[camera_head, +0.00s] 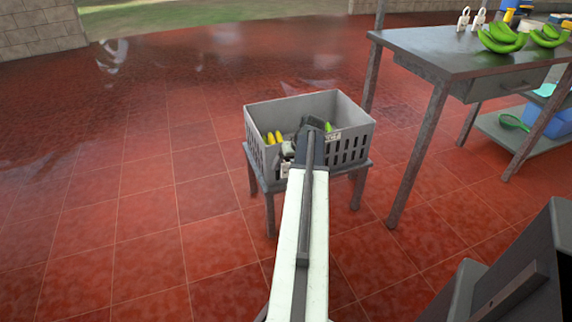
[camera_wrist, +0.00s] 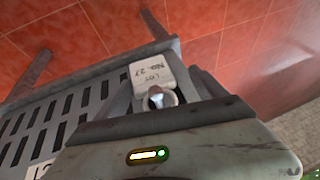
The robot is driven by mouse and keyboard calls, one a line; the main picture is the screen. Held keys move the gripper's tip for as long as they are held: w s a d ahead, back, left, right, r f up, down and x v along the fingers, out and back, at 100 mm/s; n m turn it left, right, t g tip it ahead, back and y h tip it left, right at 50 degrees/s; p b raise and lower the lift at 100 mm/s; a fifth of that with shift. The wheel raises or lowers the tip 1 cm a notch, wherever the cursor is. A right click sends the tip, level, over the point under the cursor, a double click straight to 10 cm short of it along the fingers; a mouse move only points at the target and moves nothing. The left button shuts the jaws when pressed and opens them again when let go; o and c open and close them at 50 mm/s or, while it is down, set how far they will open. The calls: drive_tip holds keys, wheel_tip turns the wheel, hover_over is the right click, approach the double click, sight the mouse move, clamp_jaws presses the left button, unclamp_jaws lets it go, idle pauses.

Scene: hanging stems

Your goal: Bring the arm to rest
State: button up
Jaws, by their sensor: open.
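My arm reaches out over the grey slotted crate (camera_head: 352,146), and my gripper (camera_head: 291,150) is at its near side. In the wrist view my gripper (camera_wrist: 165,92) is open, with a finger on either side of a white tag (camera_wrist: 152,74) marked "LOT No. 27". I cannot tell whether the fingers touch the tag. The tag also shows as a small white patch in the head view (camera_head: 286,169). The crate's slotted wall (camera_wrist: 45,118) fills the left of the wrist view. My arm hides part of the crate's inside.
The crate stands on a small grey stool (camera_head: 270,213) and holds yellow fruit (camera_head: 274,138) and a green one (camera_head: 328,127). A grey table (camera_head: 440,50) at right bears green bananas (camera_head: 501,39) and white tags (camera_head: 463,19). The tiled floor at left is clear.

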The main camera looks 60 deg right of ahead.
drive_tip(key=p+v, duration=0.4)
drive_tip(key=v, duration=0.2)
drive_tip(key=shift+r, duration=0.1)
